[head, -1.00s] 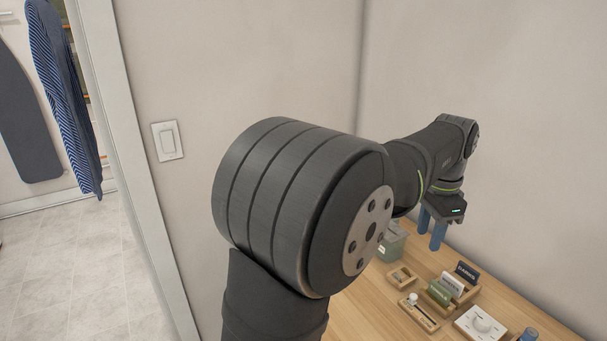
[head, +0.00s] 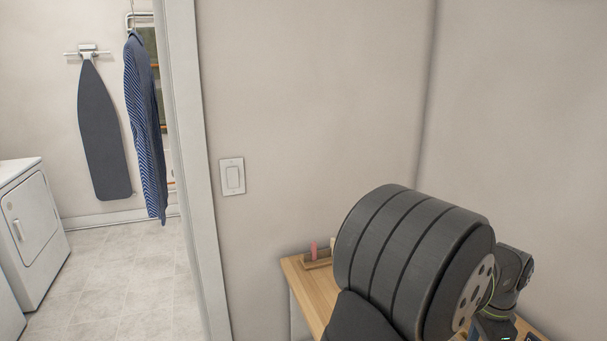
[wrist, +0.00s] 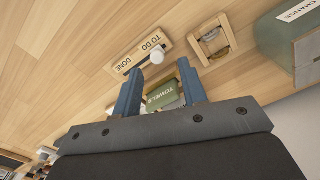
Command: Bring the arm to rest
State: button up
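My gripper (wrist: 160,88) shows in the wrist view with its two blue fingers spread apart and nothing held between them. It is over the wooden tabletop (wrist: 75,65). A green card lettered TOWELS (wrist: 163,97) shows behind and between the fingers, partly hidden by the gripper. In the head view my arm is folded low at the bottom right. Its large dark joint covers much of the table there, and the fingertips are out of sight.
A TO DO / DONE board (wrist: 137,53) with a white knob, a small wooden tray (wrist: 211,43) and a green box (wrist: 283,42) lie near my gripper. A doorway on the left shows a white washer or dryer (head: 38,225), an ironing board (head: 103,135) and a striped shirt (head: 145,120).

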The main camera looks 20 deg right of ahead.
jog(key=shift+f, duration=1.85)
dwell(1.1)
notch_tip(320, 180, up, 18)
jog(key=shift+f, duration=0.2)
dwell(0.3)
jog(key=shift+f, duration=0.1)
jog(key=shift+f, duration=8.65)
jog(key=shift+s, duration=0.4)
